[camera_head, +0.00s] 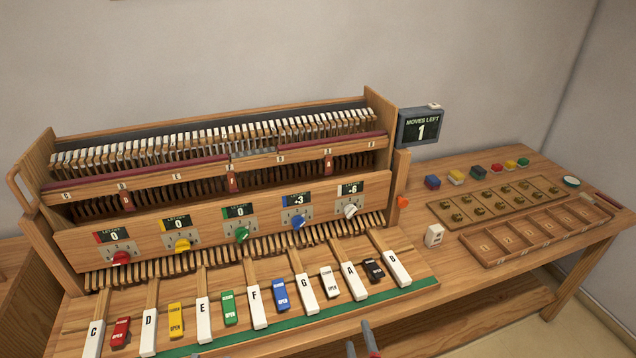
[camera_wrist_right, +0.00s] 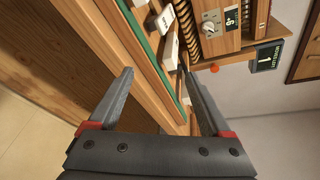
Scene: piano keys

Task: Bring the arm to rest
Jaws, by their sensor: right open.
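My right gripper (camera_head: 360,340) shows only by its fingertips at the bottom edge of the head view, in front of the keyboard's front edge. In the right wrist view its two grey fingers (camera_wrist_right: 160,90) are spread wide with nothing between them. The fingers point toward the green front strip (camera_wrist_right: 150,40) and the white keys (camera_wrist_right: 170,48) of the piano. My left gripper is not in the head view. The wooden piano (camera_head: 220,215) has white keys marked C, D, E, F, G, A, B, with coloured blocks between them.
A screen (camera_head: 422,127) reads "MOVES LEFT 1". On the right of the bench (camera_head: 545,165) are coloured blocks, a brass-knobbed board (camera_head: 495,201) and a sectioned wooden tray (camera_head: 535,237). Floor is open at bottom right.

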